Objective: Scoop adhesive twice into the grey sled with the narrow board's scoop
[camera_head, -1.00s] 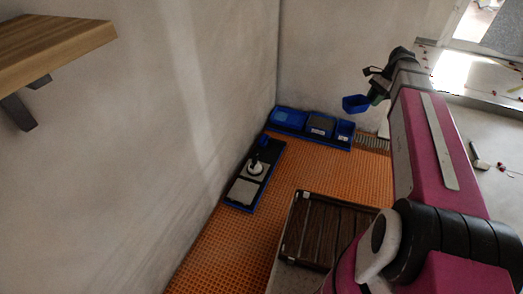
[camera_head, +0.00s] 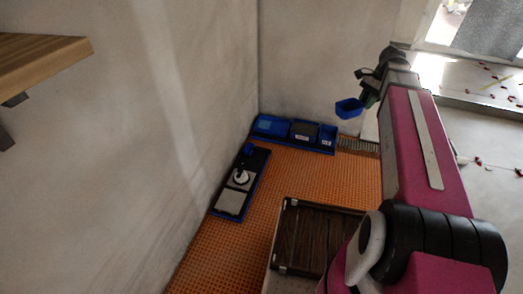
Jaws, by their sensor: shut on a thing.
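My gripper (camera_head: 366,92) is at the end of the raised arm, at the upper right. It is shut on a blue scoop (camera_head: 348,108), which hangs to its left, in the air. The scoop is right of and above the blue board (camera_head: 320,150) at the back wall in the picture. On that board sit a blue tub (camera_head: 271,125), a dark grey box (camera_head: 304,131) that looks like the grey sled, and a smaller blue bin (camera_head: 327,135). Their contents are too small to make out.
A narrow dark board (camera_head: 216,212) lies along the left wall with a grey tile (camera_head: 230,203) and a white round piece (camera_head: 241,177). A dark slatted crate (camera_head: 322,238) stands in front on the orange mat (camera_head: 270,200). A wooden shelf (camera_head: 45,60) juts out at upper left.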

